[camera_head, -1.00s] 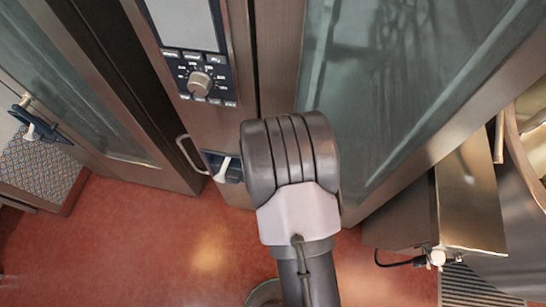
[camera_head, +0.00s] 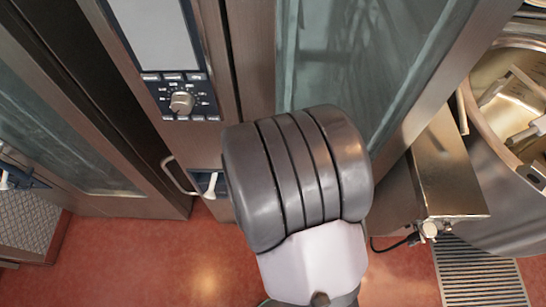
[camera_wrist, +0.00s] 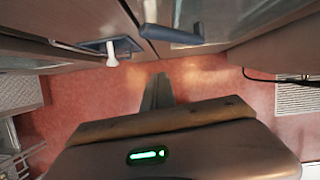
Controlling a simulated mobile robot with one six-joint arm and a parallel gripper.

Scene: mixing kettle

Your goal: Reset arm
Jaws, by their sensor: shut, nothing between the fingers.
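My gripper (camera_wrist: 157,82) shows in the wrist view, with its broad body and green light at the bottom edge. Its narrow dark fingers are together and empty, over the red floor. They point toward the lower front of the oven (camera_head: 205,130) and appear apart from it. In the head view my arm's large rounded dark joint fills the centre, and the gripper itself is hidden there.
A blue recess with a white lever (camera_wrist: 110,52) and a dark blue handle (camera_wrist: 185,36) are on the oven front. A steel kettle (camera_head: 490,170), a steel box (camera_head: 450,160) and a floor grate (camera_head: 480,270) lie right. Red floor (camera_head: 130,260) is clear at lower left.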

